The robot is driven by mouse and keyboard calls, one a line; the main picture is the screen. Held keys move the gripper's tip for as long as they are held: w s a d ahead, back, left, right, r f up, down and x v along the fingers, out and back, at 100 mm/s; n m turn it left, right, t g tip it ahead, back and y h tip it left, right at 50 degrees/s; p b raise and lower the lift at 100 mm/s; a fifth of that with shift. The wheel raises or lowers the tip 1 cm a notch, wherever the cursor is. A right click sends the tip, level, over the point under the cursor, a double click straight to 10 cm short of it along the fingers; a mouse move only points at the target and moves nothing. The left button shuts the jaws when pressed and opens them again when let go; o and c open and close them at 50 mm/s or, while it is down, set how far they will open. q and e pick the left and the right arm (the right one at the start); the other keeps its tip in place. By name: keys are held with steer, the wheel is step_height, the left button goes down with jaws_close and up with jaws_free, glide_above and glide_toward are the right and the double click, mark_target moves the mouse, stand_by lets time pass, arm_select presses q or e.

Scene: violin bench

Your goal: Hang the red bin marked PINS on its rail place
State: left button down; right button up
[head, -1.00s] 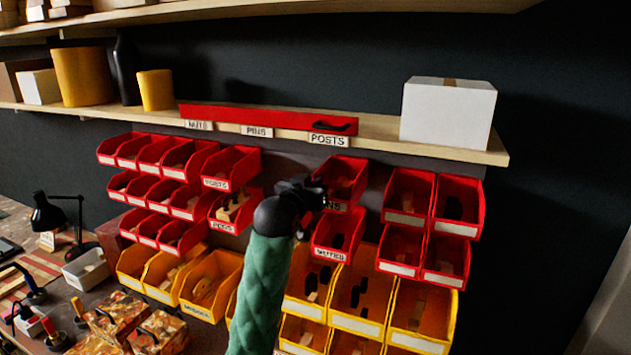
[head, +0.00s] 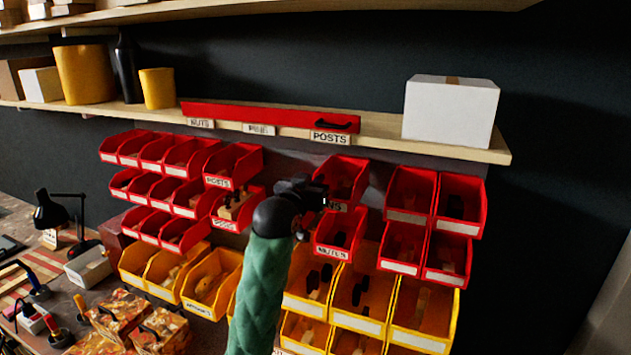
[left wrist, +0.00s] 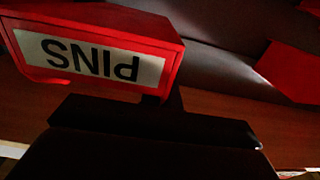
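The red PINS bin (head: 346,172) is in the upper row of the red bins in the head view, directly above the red NUTS bin. Its label is partly hidden by my left gripper (head: 317,192), which is at the bin's front left. In the left wrist view the PINS bin (left wrist: 90,52) fills the upper left, its label upside down. My left gripper's narrow dark fingers (left wrist: 173,98) are together at the bin's lower edge and look shut on it. Where the bin's back meets the rail is hidden. My right gripper is not in view.
Red bins hang close on the left (head: 232,165) and right (head: 410,195), with yellow bins (head: 360,300) below. Above runs a wooden shelf (head: 385,128) with a red strip (head: 270,118) and a white box (head: 450,110). The dark wall at right is clear.

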arm_select(q)
steer(key=v, duration=1.7)
stand_by(2.1)
steer(key=shift+r, duration=0.1)
